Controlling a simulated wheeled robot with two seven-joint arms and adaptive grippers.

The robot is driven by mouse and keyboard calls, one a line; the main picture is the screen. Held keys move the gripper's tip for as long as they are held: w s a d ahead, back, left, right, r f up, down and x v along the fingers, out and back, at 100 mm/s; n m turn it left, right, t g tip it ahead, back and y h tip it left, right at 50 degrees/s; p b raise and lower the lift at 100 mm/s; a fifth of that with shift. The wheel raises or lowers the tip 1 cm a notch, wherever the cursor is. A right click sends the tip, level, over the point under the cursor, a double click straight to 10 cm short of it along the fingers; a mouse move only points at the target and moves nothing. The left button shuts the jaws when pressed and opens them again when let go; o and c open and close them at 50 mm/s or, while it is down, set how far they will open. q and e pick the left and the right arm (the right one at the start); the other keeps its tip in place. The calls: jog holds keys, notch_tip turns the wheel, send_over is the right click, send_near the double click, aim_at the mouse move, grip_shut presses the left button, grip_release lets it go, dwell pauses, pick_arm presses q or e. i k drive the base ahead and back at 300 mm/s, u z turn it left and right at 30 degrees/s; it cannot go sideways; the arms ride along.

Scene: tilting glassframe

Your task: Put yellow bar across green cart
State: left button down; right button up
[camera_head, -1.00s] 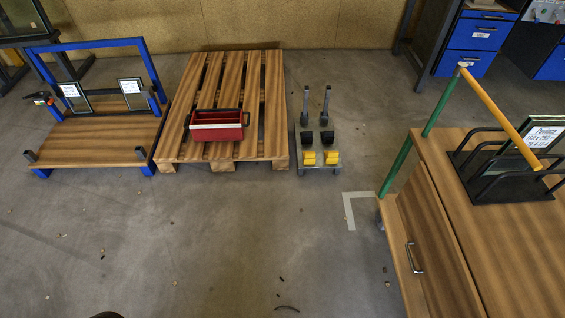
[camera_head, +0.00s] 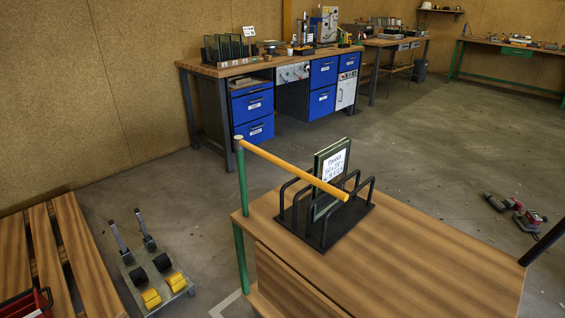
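The green cart has a wooden top (camera_head: 420,262) and a green post (camera_head: 241,190) at its left corner. The yellow bar (camera_head: 290,167) starts at the top of this post and slants down to the right across the near side of a black rack. Its right end is in front of the rack, and I see no post under it there. A dark post (camera_head: 543,241) stands at the cart's right corner. Neither of my grippers is in view.
The black rack (camera_head: 326,218) on the cart holds glass panes with a white label. A pallet (camera_head: 62,260), a red toolbox (camera_head: 28,303) and a small trolley with yellow blocks (camera_head: 151,298) are at left. Blue-drawer workbenches (camera_head: 322,88) stand behind. Tools (camera_head: 515,212) lie on the right floor.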

aim_at(239, 143)
jog(key=k, duration=0.6)
jog(key=z, duration=0.7)
jog(key=i, duration=1.6)
jog(key=u, duration=0.45)
